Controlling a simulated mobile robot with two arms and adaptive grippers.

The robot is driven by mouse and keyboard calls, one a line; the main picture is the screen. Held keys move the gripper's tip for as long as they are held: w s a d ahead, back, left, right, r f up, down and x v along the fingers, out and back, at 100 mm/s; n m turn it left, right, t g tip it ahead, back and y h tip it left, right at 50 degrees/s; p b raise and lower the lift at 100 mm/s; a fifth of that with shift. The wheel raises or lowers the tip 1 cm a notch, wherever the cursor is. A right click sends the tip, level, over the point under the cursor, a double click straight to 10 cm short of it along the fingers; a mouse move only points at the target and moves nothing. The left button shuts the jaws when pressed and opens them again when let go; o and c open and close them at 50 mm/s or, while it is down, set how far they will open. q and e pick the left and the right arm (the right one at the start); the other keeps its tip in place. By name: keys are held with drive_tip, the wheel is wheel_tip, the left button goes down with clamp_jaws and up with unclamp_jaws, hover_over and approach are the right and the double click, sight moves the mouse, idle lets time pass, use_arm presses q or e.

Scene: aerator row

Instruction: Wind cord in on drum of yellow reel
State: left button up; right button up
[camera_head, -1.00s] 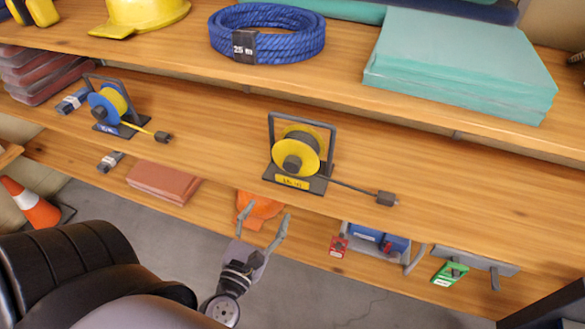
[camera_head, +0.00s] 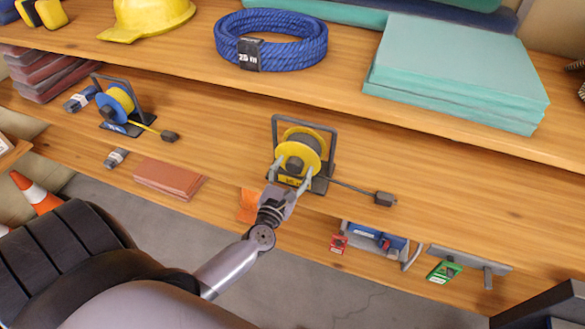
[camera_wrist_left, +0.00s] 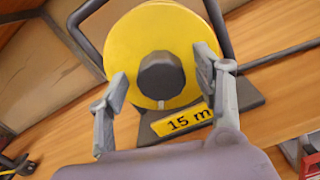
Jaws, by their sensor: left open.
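The yellow reel (camera_head: 299,150) stands upright in its dark frame on the middle shelf, and its yellow disc with a dark hub (camera_wrist_left: 161,76) faces me in the left wrist view. A label reading "15 m" (camera_wrist_left: 183,121) is on its base. Its dark cord (camera_head: 352,187) runs out to the right and ends in a dark plug (camera_head: 385,199) on the shelf. My left gripper (camera_head: 290,180) is open in front of the reel. In the left wrist view its fingers (camera_wrist_left: 161,88) stand apart on either side of the hub, in front of the disc. My right gripper is not in view.
A blue reel (camera_head: 117,103) with yellow cord stands to the left on the same shelf. The upper shelf carries a blue rope coil (camera_head: 271,40), a yellow helmet (camera_head: 148,18) and teal sheets (camera_head: 455,75). The shelf right of the plug is clear.

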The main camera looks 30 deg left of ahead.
use_arm(q)
drive_tip(key=c, duration=1.1)
drive_tip(key=shift+c, duration=0.2)
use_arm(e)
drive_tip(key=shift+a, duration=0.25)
